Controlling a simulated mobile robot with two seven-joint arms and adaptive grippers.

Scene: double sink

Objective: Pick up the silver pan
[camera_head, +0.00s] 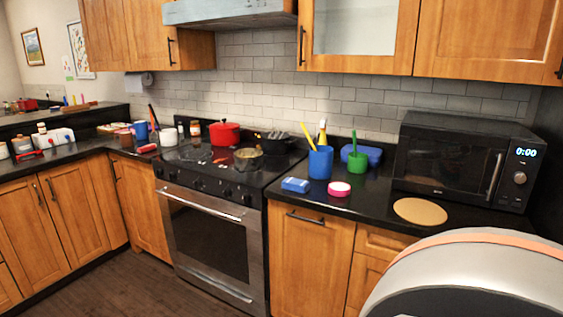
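A small metallic-looking pan (248,160) sits on the front right of the black stovetop (205,165). Its greyish, brownish surface makes it the closest match to the silver pan, but it is too small to be sure. A red pot (224,133) stands behind it to the left. A black pan (274,143) stands behind it to the right. Neither of my grippers is in the view, so nothing shows as held.
The oven (210,235) is closed below the stovetop. To the right are a blue utensil cup (320,163), a green cup (357,163), a blue sponge (295,185), a round tan board (420,211) and a microwave (450,165). Clutter lines the left counter.

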